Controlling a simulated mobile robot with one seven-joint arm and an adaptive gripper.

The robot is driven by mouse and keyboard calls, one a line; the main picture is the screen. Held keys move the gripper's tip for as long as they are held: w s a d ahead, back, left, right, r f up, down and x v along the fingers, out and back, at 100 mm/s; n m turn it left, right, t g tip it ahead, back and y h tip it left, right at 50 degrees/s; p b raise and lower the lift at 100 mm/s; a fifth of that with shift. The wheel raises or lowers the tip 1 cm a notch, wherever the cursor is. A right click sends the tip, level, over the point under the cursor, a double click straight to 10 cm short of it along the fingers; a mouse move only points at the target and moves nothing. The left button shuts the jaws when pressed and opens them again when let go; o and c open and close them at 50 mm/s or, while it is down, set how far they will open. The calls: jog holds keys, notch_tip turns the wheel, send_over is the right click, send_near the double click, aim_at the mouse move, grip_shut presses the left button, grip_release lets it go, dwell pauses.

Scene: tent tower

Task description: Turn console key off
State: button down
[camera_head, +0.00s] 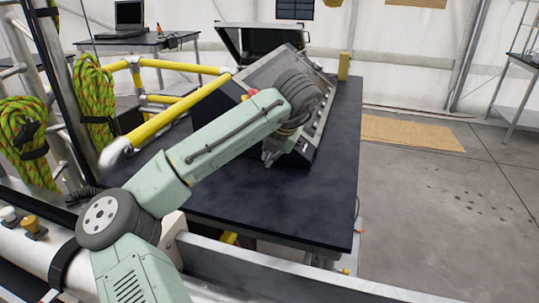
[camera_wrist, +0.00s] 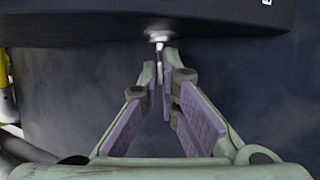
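The console (camera_head: 312,140) is a dark, slanted box with a grey sloping panel, standing on the dark table. My arm reaches across it in the head view, and my gripper (camera_head: 269,158) points down at its near side. In the wrist view the dark edge of the console (camera_wrist: 90,25) fills the top. A small shiny metal piece, seemingly the key (camera_wrist: 158,37), sticks out below that edge. My gripper (camera_wrist: 162,62) has its purple-padded fingers drawn together at the tips around this key. The key's turned position cannot be told.
The dark table (camera_head: 320,215) has bare room in front of the console. Yellow rails (camera_head: 165,122) stand to the left, with coiled green ropes (camera_head: 93,95) beyond. An open black case (camera_head: 262,42) is behind the console. A laptop (camera_head: 128,17) sits on a far table.

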jog(key=c, duration=1.8)
grip_release()
jog(key=v, duration=1.2)
